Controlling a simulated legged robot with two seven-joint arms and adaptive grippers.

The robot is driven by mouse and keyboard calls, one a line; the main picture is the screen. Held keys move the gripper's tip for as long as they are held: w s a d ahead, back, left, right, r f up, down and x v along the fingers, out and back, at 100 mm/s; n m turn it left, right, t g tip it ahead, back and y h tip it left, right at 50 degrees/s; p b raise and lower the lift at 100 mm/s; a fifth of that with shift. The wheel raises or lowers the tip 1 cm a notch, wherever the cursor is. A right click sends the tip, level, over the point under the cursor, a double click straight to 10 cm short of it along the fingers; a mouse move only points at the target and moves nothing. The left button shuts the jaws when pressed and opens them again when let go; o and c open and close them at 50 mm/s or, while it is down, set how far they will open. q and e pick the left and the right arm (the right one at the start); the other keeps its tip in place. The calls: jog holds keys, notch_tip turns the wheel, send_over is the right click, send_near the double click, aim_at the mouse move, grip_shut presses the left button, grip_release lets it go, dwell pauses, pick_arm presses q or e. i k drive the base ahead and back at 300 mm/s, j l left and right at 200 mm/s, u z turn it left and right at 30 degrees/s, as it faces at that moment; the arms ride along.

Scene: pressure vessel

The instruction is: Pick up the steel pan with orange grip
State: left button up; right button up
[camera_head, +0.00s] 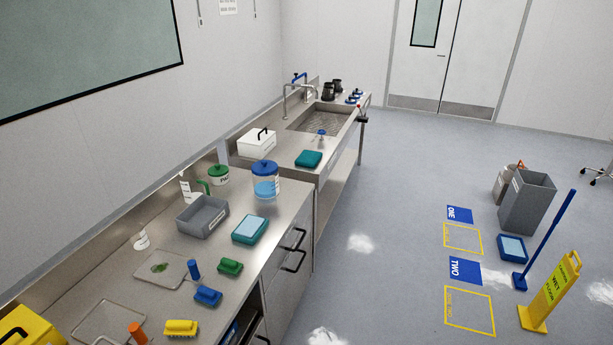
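A flat, shallow steel pan (106,316) lies on the steel counter at the bottom left. An upright orange grip (137,331) shows at its right side, cut by the lower picture edge. The pan's near part is also cut off, so I cannot see how the grip joins it. A similar steel pan (150,276) lies just behind, with a green patch on it and a blue grip (194,268) at its right. Neither of my grippers shows in the head view.
A yellow brush (181,328), blue brush (208,295) and green brush (230,267) lie right of the pans. A yellow box (28,328) stands at the left. A grey bin (203,217) sits farther back.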

aim_at(111, 318)
jog(key=u, duration=1.8)
jog(key=l, duration=0.3)
jog(key=i, duration=0.05)
